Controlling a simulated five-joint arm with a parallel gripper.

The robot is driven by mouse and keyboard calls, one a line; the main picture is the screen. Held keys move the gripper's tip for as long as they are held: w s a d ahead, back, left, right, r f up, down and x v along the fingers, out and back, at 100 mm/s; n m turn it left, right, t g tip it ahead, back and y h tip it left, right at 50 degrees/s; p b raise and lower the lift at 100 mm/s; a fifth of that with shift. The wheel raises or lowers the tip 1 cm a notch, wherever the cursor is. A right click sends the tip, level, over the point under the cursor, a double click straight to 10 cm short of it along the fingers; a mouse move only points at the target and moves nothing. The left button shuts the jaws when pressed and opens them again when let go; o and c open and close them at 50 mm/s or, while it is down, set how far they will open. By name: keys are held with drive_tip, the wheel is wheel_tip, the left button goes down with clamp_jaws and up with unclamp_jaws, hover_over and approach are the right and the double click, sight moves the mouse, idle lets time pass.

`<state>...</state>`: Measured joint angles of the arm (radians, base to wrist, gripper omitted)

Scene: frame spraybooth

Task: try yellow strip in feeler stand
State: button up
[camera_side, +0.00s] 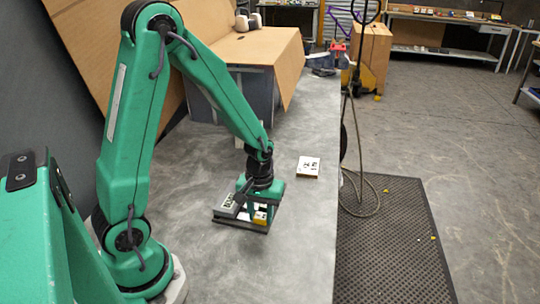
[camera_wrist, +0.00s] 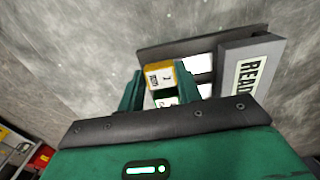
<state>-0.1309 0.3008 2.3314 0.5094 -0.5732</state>
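The yellow strip (camera_wrist: 160,76) is a small block with a yellow top and a pale marked face. My gripper (camera_wrist: 160,88) has a green finger close against each side of it and appears shut on it. In the side view the yellow strip (camera_side: 260,216) shows low between the fingers of my gripper (camera_side: 260,211). The feeler stand (camera_side: 242,223) is a dark flat base on the table, and its edge also shows in the wrist view (camera_wrist: 170,49). White patches lie on it beside the strip. Whether the strip touches the base is hidden.
A grey block lettered "READ" (camera_wrist: 250,75) stands on the base's right side in the wrist view. A white card with dark marks (camera_side: 308,166) lies on the grey table (camera_side: 290,240) behind the stand. A cardboard-topped box (camera_side: 255,50) stands at the back. The front table area is clear.

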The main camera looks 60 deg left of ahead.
sight(255, 215)
clamp_jaws()
drive_tip(key=shift+s+a, duration=0.55)
drive_tip(key=shift+a, duration=0.1)
drive_tip(key=o, duration=0.8)
unclamp_jaws()
drive_tip(key=shift+r, duration=0.1)
drive_tip(key=shift+r, duration=3.85)
drive_tip(key=shift+r, duration=0.1)
